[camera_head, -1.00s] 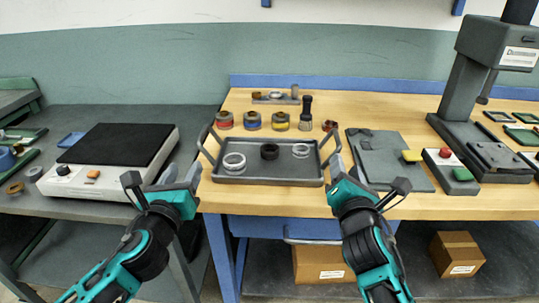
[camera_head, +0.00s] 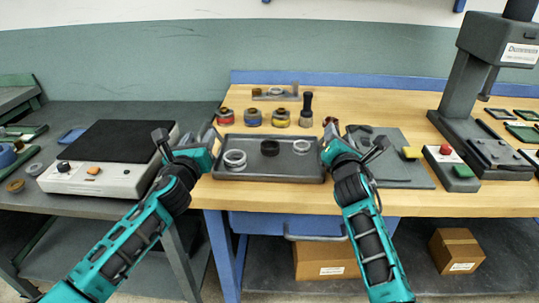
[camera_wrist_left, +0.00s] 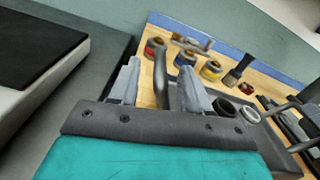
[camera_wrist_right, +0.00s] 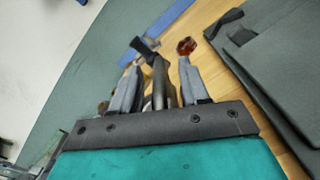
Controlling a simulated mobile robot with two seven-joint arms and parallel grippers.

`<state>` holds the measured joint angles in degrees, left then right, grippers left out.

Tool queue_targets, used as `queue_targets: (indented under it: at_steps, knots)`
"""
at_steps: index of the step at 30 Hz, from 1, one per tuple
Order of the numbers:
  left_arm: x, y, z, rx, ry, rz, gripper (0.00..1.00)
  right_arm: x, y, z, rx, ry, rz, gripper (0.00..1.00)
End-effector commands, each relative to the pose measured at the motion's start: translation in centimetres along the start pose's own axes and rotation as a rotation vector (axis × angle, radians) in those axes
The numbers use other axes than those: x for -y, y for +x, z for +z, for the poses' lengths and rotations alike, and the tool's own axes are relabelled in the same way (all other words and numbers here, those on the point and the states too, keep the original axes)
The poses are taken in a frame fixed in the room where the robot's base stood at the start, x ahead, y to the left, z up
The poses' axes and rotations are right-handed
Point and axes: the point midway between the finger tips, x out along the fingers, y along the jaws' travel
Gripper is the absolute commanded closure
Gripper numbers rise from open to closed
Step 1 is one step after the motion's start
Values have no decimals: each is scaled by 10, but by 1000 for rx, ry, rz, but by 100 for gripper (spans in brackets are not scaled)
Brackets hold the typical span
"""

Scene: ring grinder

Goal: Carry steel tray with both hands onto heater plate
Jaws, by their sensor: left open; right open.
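The dark steel tray (camera_head: 270,178) lies flat on the wooden bench with a pale ring (camera_head: 235,160), a black ring (camera_head: 270,148) and a grey ring (camera_head: 301,147) in it. My left gripper (camera_head: 210,138) is at the tray's left handle, which passes between its open fingers in the left wrist view (camera_wrist_left: 163,85). My right gripper (camera_head: 330,132) is at the right handle; its open fingers straddle that handle in the right wrist view (camera_wrist_right: 160,85). The heater plate (camera_head: 120,143), a pale box with a black top, stands left on the grey table.
Colored-band jars (camera_head: 253,119) and a dark-handled tool (camera_head: 307,108) stand behind the tray. A dark mat (camera_head: 400,172) and a press (camera_head: 465,90) are to the right. A gap separates the grey table (camera_head: 75,205) from the wooden bench. The heater's black top is bare.

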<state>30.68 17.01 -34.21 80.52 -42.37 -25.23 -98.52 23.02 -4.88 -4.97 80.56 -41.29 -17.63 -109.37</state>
Motion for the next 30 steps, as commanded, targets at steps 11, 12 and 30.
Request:
queue_targets:
  at_steps: [11, 12, 30]
  knots:
    - [1, 11, 0, 0, 1, -1, 52, 0, 11, 0, -1, 0, 1, 55]
    - [1, 11, 0, 0, 1, -1, 52, 0, 11, 0, -1, 0, 1, 55]
    - [-1, 10, 0, -1, 2, 1, 100, 0, 10, 0, -1, 0, 0, 100]
